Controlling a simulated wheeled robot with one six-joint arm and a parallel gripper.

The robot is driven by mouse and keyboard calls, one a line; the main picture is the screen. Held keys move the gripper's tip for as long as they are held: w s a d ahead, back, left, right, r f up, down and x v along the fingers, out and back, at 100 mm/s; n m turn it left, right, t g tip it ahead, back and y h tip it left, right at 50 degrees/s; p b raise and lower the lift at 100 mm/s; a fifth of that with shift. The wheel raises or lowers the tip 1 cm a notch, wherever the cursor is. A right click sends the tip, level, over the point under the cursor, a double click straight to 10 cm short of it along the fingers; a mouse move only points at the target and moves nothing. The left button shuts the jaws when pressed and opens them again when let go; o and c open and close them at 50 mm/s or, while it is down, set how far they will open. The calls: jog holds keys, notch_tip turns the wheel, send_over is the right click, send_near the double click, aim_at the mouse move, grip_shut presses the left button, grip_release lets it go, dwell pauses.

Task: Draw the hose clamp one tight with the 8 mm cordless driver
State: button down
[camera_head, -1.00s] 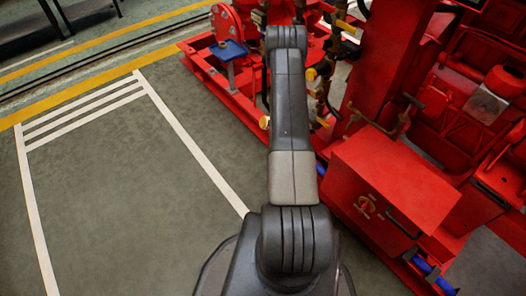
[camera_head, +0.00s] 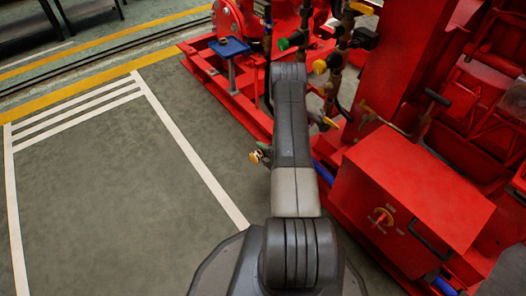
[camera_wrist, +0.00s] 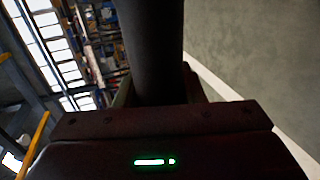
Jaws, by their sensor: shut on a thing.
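In the wrist view my gripper (camera_wrist: 160,103) is dark and mostly in shadow, and its fingertips are hard to make out. It is shut on what appears to be the cordless driver, seen as a dark block with a green light (camera_wrist: 150,161) across the bottom. A thick black cylinder (camera_wrist: 155,50) rises above the block. In the head view my arm hides the gripper. I cannot pick out hose clamp one.
The red pumpset skid (camera_head: 255,115) with pipes, valves and a black hose stands beyond and right of my arm. A red control box (camera_head: 410,200) with a yellow-red knob is close on the right. A blue tray (camera_head: 229,47) stands at the back. Floor at left is clear.

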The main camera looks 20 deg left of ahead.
jog(key=shift+d+b, duration=0.1)
jog(key=shift+b, duration=0.3)
jog(key=shift+w+d+b, duration=0.8)
jog(key=shift+w+d, duration=0.15)
jog(key=shift+w, duration=0.25)
jog(key=shift+w+d+b, duration=0.3)
jog(key=shift+w+d, duration=0.1)
jog(key=shift+w, duration=0.15)
jog(key=shift+w+d+r, duration=0.15)
jog(key=shift+w+d, duration=0.25)
jog(key=shift+w, duration=0.15)
dwell(2.6)
jog(key=shift+s+a, duration=0.85)
jog(key=shift+s, duration=0.25)
jog(key=shift+s+a, duration=0.8)
jog(key=shift+s, duration=0.25)
